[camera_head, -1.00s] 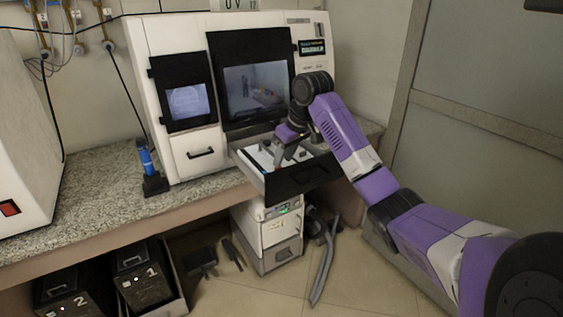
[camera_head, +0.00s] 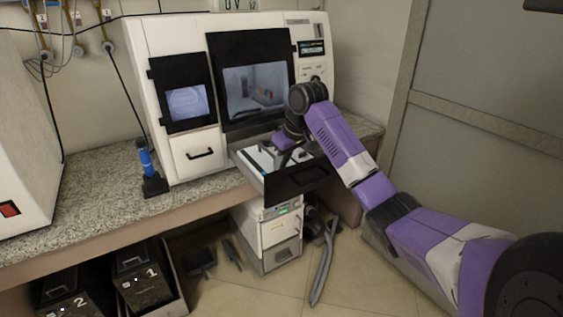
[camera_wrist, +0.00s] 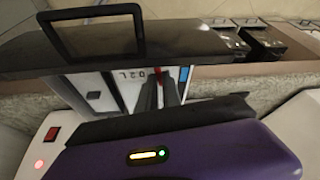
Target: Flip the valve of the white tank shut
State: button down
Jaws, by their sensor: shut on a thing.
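In the wrist view a white panel with dark lettering, which looks like part of the white tank (camera_wrist: 129,76), lies inside the open drawer. A small red piece (camera_wrist: 158,74), possibly the valve lever, shows at the tips of my gripper (camera_wrist: 166,88). My gripper is shut on it, though the fingers hide most of it. In the head view my gripper (camera_head: 280,156) reaches down into the drawer, and the valve itself cannot be made out.
The open drawer (camera_head: 297,181) has a black front with a handle. It juts from the white machine (camera_head: 194,148) over the bench edge. A blue piece (camera_wrist: 184,73) sits right of my fingers in the wrist view. A blue-handled tool (camera_head: 146,160) stands left.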

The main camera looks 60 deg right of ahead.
jog(key=shift+w+a+r+m+p, duration=0.15)
jog(key=shift+a+r+m+p, duration=0.1)
jog(key=shift+m+p, duration=0.55)
jog(key=shift+f+m+g+h+p, duration=0.2)
jog(key=shift+m+g+h+p, duration=0.25)
jog(key=shift+p, duration=0.4)
jog(key=c, duration=1.5)
grip_release()
jog(key=shift+v, duration=3.85)
